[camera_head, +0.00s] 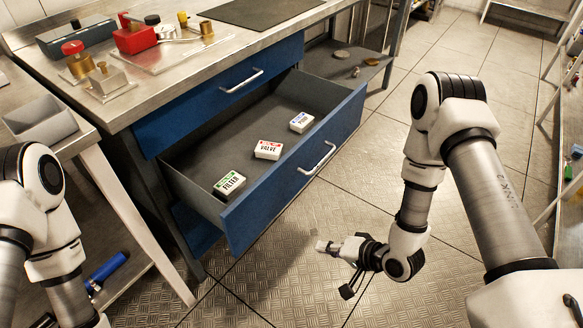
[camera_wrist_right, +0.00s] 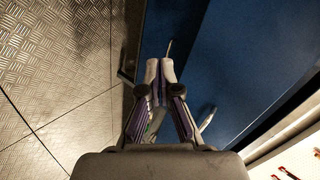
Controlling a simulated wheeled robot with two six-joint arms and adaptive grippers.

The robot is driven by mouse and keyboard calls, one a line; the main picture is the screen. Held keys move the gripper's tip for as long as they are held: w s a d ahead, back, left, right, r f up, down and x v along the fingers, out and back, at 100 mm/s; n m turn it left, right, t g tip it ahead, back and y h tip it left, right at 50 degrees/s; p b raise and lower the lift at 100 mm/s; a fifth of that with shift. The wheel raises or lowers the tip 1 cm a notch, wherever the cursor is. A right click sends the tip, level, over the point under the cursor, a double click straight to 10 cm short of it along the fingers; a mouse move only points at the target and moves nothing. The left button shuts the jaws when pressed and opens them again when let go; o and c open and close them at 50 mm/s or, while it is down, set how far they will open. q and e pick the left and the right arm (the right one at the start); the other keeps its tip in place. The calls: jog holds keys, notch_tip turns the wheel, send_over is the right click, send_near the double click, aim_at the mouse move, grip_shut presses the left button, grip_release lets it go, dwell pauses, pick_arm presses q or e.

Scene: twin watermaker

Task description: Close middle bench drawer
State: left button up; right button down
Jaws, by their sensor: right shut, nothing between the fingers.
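The middle bench drawer (camera_head: 290,185) is pulled well out of the workbench, with its blue front facing the open floor. A silver bar handle (camera_head: 318,158) is on that front. Small white boxes lie inside: one with a green label (camera_head: 229,185), one with a red label (camera_head: 268,150) and one with a blue label (camera_head: 301,122). My right gripper (camera_head: 326,246) is shut and empty, in front of the drawer and lower in the picture than the handle. In the right wrist view its fingers (camera_wrist_right: 160,68) are together beside a blue panel (camera_wrist_right: 245,60). My left gripper is out of view.
A shut blue drawer (camera_head: 215,98) sits above the open one. The steel benchtop (camera_head: 170,75) holds a red tool and brass parts. A side bench (camera_head: 75,140) with a grey bin (camera_head: 40,118) stands at left. Tiled floor (camera_head: 365,190) is clear in front of the drawer.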

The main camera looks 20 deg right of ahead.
jog(key=w+d+r+m+t+y, duration=0.25)
jog(key=w+r+t, duration=0.2)
jog(key=r, duration=0.35)
jog(key=t+y+p, duration=0.1)
jog(key=y, duration=0.1)
send_near(291, 160)
pick_arm(q)
jog(key=shift+b, duration=0.65)
pick_arm(e)
jog(key=shift+m, duration=0.25)
jog(key=x, duration=0.7)
jog(key=shift+w, duration=0.1)
jog(key=shift+a, duration=0.1)
